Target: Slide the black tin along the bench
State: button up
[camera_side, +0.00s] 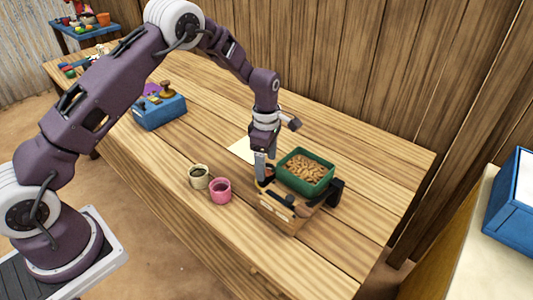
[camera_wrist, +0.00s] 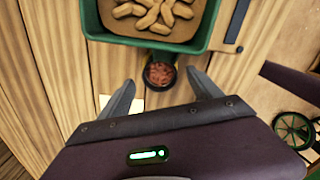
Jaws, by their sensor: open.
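A small round black container (camera_wrist: 160,71) with reddish-brown contents, which looks like the black tin, shows in the wrist view just below the green tray's edge. My gripper (camera_wrist: 160,84) is open, with one finger on either side of the near part of the container; I cannot tell whether they touch it. In the side view my gripper (camera_side: 265,172) points down beside the green tray, and its fingers largely hide the container. A separate dark piece (camera_side: 337,189) stands at the right of the wooden box.
The green tray (camera_side: 307,182) of tan pieces sits by a wooden box (camera_side: 283,215). A cream cup (camera_side: 198,182) and a pink cup (camera_side: 221,197) stand to the left. A pale sheet (camera_side: 242,150) lies behind my gripper. A blue box (camera_side: 160,114) is farther left; bench between is clear.

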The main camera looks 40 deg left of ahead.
jog(key=shift+f, duration=2)
jog(key=c, duration=1.5)
jog(key=shift+w+a, duration=1.25)
jog(key=shift+a, duration=1.1)
jog(key=shift+w+a, duration=1.25)
jog(key=shift+a, duration=1.1)
jog(key=shift+w+a, duration=1.25)
jog(key=shift+a, duration=1.1)
jog(key=o, duration=1.5)
